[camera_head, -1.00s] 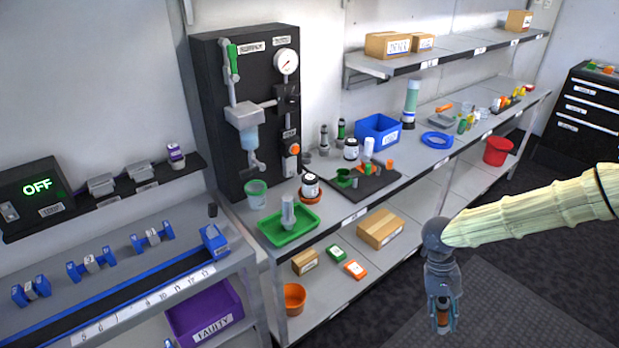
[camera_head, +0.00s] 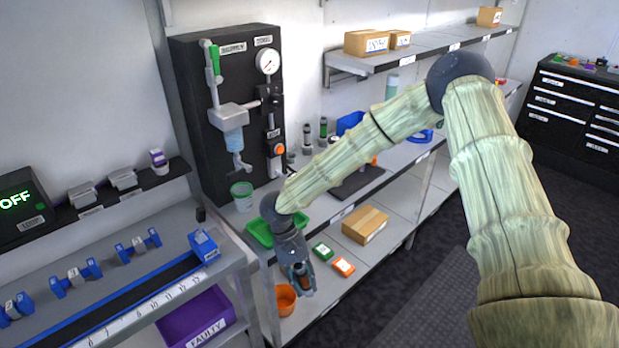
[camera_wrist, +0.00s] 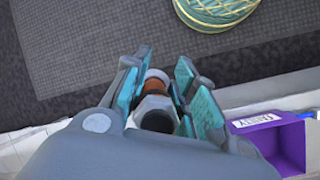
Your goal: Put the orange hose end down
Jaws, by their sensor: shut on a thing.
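My gripper (camera_head: 300,282) hangs off the front edge of the workbench, below the level of its top. In the wrist view my gripper (camera_wrist: 156,78) is shut on the orange hose end (camera_wrist: 154,86), a short piece with an orange band, a pale tip and a grey hexagonal part. Its tip points away from my wrist, over the dark floor. In the head view the hose end is too small and dark to make out clearly between the fingers.
The green tray (camera_head: 259,233) is partly hidden by my arm. An orange pot (camera_head: 285,300) stands on the lower shelf beside my gripper. A cardboard box (camera_head: 366,224) lies on that shelf. A purple FAULTY bin (camera_head: 196,322) is to the left. Floor (camera_head: 400,300) at right is clear.

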